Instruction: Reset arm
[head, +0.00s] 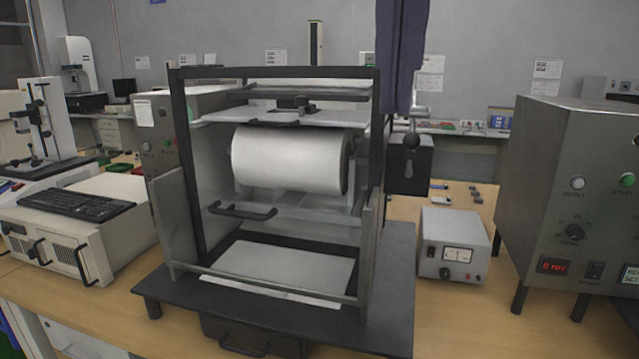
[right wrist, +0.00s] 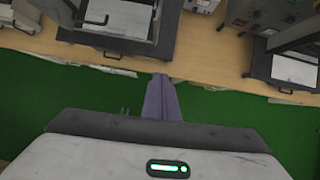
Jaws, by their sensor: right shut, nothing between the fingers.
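My right gripper (head: 400,108) hangs down from the top edge in the head view, with its dark purple fingers together and empty. It is in front of the upper right corner of a black-framed machine (head: 373,95) with a white roller (head: 290,160). In the right wrist view the shut fingers (right wrist: 160,82) point at the table edge and hold nothing. My left gripper is in neither view.
The wooden table (head: 465,310) carries a small grey meter box (head: 453,240), a large control cabinet (head: 570,150) at right and a keyboard (head: 76,203) on a light box at left. In the right wrist view, green floor (right wrist: 230,110) lies clear before the table.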

